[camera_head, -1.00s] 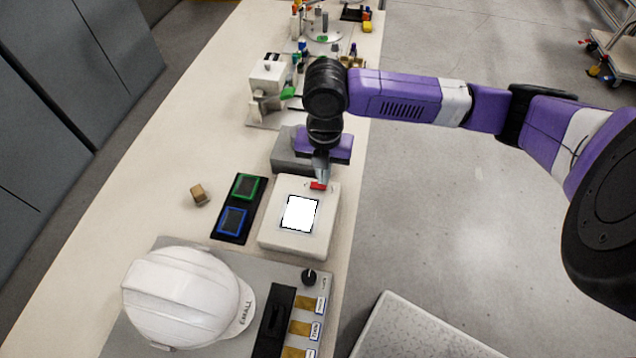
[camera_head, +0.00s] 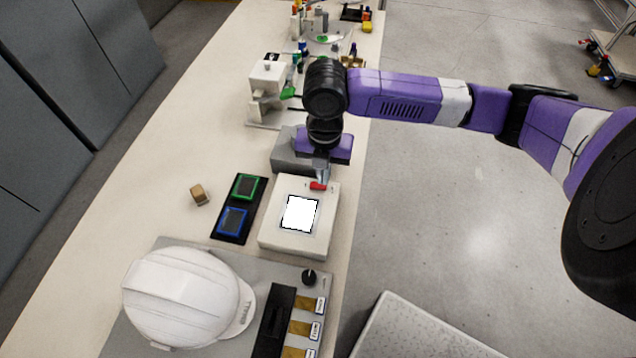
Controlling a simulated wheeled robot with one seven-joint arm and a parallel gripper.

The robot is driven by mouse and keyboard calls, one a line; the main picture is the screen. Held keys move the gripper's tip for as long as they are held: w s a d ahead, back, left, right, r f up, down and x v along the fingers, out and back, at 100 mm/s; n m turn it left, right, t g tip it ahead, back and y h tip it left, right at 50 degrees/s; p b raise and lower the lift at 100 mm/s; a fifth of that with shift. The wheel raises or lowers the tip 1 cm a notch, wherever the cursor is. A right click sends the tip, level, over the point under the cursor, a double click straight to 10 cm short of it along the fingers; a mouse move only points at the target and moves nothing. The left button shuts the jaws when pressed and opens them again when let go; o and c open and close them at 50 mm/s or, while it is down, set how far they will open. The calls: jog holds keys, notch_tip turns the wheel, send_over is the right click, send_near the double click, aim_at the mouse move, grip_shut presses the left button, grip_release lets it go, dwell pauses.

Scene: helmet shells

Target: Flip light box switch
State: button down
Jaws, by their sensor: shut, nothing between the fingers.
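The light box (camera_head: 288,242) is a white box on the bench, with a bright white lit panel (camera_head: 300,213) on its top. Its red switch (camera_head: 318,186) sits at the box's far right corner. My gripper (camera_head: 321,177) points down, shut and empty, with its tips right at the switch. I cannot tell whether the tips touch the switch. The tips partly cover the switch's far side.
A black holder with a green-framed (camera_head: 246,186) and a blue-framed (camera_head: 233,221) piece lies left of the box. A small brown block (camera_head: 199,194) is further left. A white helmet shell (camera_head: 185,297) stands in front. A white device (camera_head: 267,82) stands behind.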

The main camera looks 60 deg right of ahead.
jog(key=shift+f+b, duration=0.7)
jog(key=shift+f, duration=0.25)
dwell(0.6)
jog(key=shift+r+p, duration=2.7)
jog(key=shift+r, duration=0.9)
